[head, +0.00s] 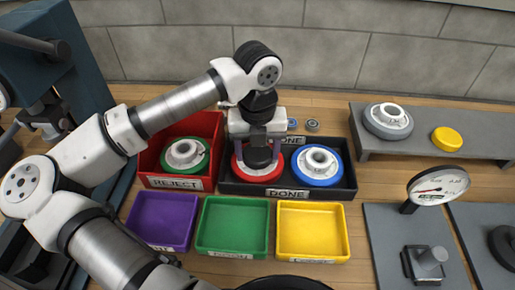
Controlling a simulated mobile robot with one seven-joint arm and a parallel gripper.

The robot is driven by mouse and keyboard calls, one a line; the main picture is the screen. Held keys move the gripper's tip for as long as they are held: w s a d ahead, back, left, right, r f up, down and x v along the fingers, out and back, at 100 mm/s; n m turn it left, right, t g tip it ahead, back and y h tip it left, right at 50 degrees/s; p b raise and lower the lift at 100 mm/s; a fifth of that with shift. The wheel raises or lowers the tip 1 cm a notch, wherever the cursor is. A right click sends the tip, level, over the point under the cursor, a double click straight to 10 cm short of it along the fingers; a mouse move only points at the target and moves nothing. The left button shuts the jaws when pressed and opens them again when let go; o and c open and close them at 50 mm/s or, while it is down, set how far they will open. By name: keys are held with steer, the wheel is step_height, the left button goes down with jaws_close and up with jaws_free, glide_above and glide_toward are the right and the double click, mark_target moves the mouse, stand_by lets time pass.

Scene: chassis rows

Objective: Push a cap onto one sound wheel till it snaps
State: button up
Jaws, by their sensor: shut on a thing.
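My gripper (258,163) reaches down into the black DONE tray (352,187) and is shut on the red wheel (249,177), which has a pale hub. The fingers stand either side of the hub, and a dark part between them hides its middle. A blue wheel (319,177) with a white hub lies beside it in the same tray. A grey wheel (389,123) with a white hub lies on the grey shelf (440,150) at the right. A yellow round cap (447,138) lies on that shelf, right of the grey wheel.
A red REJECT bin (211,126) holds a green-rimmed wheel (186,158). Purple (161,220), green (232,226) and yellow (312,230) bins stand in front and look empty. A dial gauge (438,188) and grey plates (398,225) are at right. Small grey parts (312,125) lie behind the tray.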

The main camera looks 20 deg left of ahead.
steer(key=shift+f, duration=0.1)
steer(key=o, duration=1)
steer(key=shift+o, duration=0.2)
step_height(320, 180, up, 14)
steer(key=shift+b, duration=0.45)
steer(key=shift+f, duration=0.1)
